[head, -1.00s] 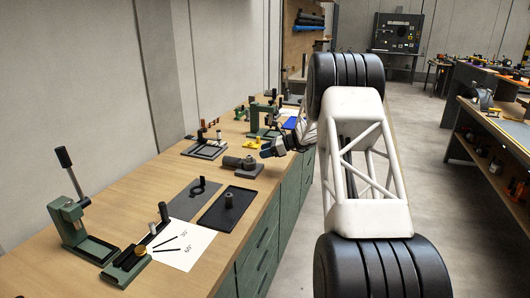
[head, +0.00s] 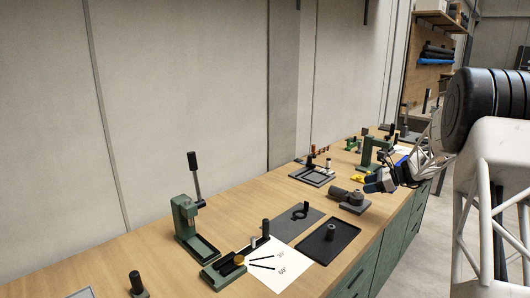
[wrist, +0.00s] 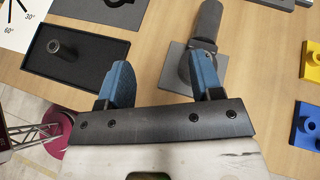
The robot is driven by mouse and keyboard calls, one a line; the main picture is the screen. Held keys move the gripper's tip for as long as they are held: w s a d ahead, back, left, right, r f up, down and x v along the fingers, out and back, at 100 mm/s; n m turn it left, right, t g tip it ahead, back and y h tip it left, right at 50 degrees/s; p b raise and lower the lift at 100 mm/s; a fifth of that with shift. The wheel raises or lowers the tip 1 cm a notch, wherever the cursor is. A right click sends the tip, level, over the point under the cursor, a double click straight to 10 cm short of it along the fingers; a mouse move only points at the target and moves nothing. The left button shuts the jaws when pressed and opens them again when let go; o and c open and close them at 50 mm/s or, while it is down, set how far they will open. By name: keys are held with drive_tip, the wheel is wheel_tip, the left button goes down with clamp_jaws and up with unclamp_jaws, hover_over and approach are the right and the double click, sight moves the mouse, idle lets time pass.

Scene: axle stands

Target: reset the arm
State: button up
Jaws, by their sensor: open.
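My gripper (head: 374,182) is at the end of my arm on the right of the head view, above the bench's front edge. Its two blue fingers also show in the wrist view (wrist: 162,75), wide apart with nothing between them. A grey block with a dark cylinder (head: 350,199) sits on the bench just left of the gripper; in the wrist view it (wrist: 209,28) lies beyond the right finger, which partly covers it. A black tray with a grey post (head: 328,242) stands nearer; it (wrist: 92,66) is beyond the left finger in the wrist view.
The wooden bench (head: 140,245) runs along the wall. A green lever press (head: 188,220), a green fixture with a brass knob (head: 225,268), a white angle sheet (head: 285,272) and a dark plate (head: 294,221) stand leftward. Blue (wrist: 308,124) and yellow (wrist: 310,60) parts lie right in the wrist view.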

drive_tip(key=s+a+r+n+g+h, duration=0.15)
drive_tip(key=s+a+r+n, duration=0.35)
drive_tip(key=s, duration=0.5)
drive_tip(key=s+a+r+n+g+h, duration=0.1)
drive_tip(key=s+a+r+n+h, duration=0.15)
drive_tip(key=s+a, duration=0.6)
drive_tip(key=s+a+r+n+g+h, duration=0.1)
drive_tip(key=s+a+r+n, duration=0.35)
drive_tip(key=s, duration=0.65)
drive_tip(key=s+a+f+n+h, duration=0.1)
drive_tip(key=s+a+n+h, duration=0.1)
drive_tip(key=s, duration=0.8)
drive_tip(key=s+a+f+n+h, duration=0.1)
drive_tip(key=s+n, duration=0.3)
drive_tip(key=s, duration=0.7)
drive_tip(key=s+a+f+n+h, duration=0.1)
drive_tip(key=s+a+n+h, duration=0.1)
drive_tip(key=s, duration=0.9)
drive_tip(key=shift+a+n+t+h, duration=0.35)
drive_tip(key=shift+n+h, duration=0.35)
drive_tip(key=shift+n, duration=0.2)
